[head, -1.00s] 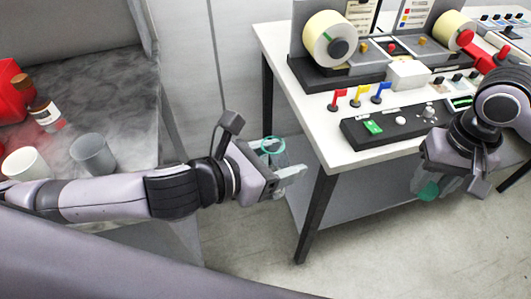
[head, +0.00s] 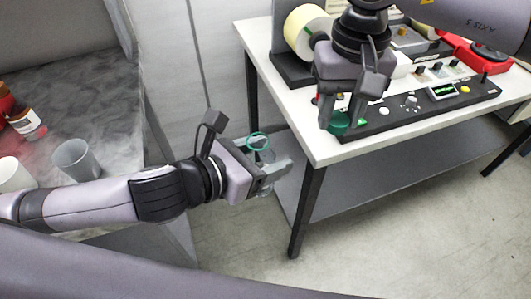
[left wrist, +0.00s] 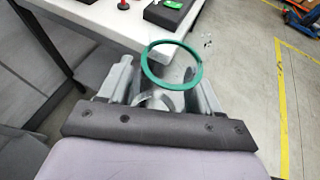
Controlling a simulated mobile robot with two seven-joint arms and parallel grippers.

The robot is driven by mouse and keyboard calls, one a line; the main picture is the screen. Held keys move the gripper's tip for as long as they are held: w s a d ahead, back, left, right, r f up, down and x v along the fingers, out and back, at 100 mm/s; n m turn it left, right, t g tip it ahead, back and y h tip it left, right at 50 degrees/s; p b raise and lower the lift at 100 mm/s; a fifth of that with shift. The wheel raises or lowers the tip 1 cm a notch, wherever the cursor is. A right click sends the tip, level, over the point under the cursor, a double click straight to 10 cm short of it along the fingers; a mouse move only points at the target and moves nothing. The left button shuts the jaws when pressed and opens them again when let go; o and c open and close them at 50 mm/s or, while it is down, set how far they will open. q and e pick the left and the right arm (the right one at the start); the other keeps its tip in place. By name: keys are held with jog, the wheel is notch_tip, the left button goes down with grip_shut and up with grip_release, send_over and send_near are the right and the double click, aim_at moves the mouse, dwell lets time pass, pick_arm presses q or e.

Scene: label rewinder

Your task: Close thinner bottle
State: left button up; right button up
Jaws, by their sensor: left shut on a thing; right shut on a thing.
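My left gripper (head: 270,175) is shut on a clear bottle with a green ring at its mouth (head: 258,141), which seems to be the thinner bottle. It also shows in the left wrist view (left wrist: 172,66), upright between the fingers with its mouth uncovered. My right gripper (head: 345,115) is shut on a green cap (head: 338,123) and points down. In the head view the cap appears to the right of the bottle and a little higher, in front of the table's left part, apart from the bottle.
The white table (head: 330,152) carries the rewinder with its label roll (head: 306,32) and a black control panel (head: 440,103). On the grey bench (head: 75,95) at left are a brown bottle (head: 27,124), a grey cup (head: 76,159) and a white cup (head: 14,173).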

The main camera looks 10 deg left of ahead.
notch_tip(320, 180, up, 7)
jog(key=n, duration=0.2)
send_over(259, 162)
jog(key=w, duration=0.2)
jog(key=shift+w+a+r, duration=0.1)
jog(key=shift+a, duration=0.15)
jog(key=shift+f, duration=2.05)
jog(key=shift+f, duration=0.1)
jog(key=shift+f, duration=0.75)
jog(key=shift+f, duration=0.6)
